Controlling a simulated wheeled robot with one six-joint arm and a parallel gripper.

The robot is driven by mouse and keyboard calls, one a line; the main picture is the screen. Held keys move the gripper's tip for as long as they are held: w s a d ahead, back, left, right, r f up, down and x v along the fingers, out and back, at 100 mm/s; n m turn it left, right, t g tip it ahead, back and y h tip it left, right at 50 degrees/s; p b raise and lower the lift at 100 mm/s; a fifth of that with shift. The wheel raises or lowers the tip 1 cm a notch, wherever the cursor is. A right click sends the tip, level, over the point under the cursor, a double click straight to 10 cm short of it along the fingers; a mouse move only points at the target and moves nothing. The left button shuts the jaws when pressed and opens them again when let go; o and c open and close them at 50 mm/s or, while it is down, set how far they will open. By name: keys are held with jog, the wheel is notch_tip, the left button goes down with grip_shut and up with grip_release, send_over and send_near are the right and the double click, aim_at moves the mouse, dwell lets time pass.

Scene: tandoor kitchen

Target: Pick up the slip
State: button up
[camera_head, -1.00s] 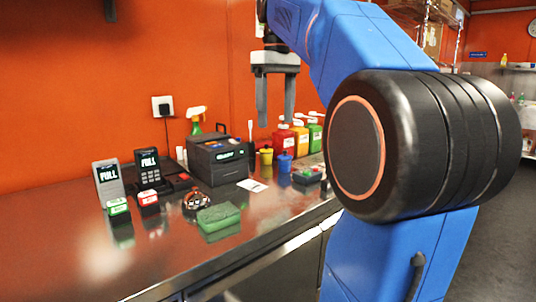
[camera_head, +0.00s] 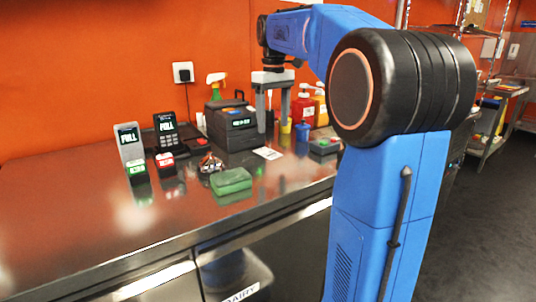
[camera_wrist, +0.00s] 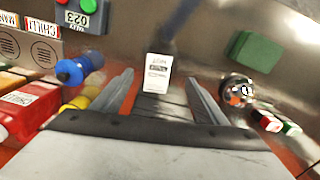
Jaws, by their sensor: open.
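The slip (camera_head: 267,153) is a small white paper with dark print. It lies on the steel counter in front of the dark printer-like box (camera_head: 233,128). My gripper (camera_head: 273,128) is open and empty, fingers pointing down, above the counter near the slip and beside the box. In the wrist view its fingers (camera_wrist: 162,80) stand on either side of the slip's picture position. I cannot tell the exact height left between them and the slip.
A green sponge (camera_head: 231,181), a small round item (camera_head: 210,163), card terminals (camera_head: 168,130) and small red and green blocks stand to the left. The front left counter is clear.

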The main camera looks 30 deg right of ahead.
aim_at(273, 155)
jog(key=shift+w+d+f, duration=0.1)
jog(key=shift+w+f, duration=0.05)
jog(key=shift+f, duration=4.45)
jog(key=shift+c, duration=0.7)
jog(key=c, duration=1.1)
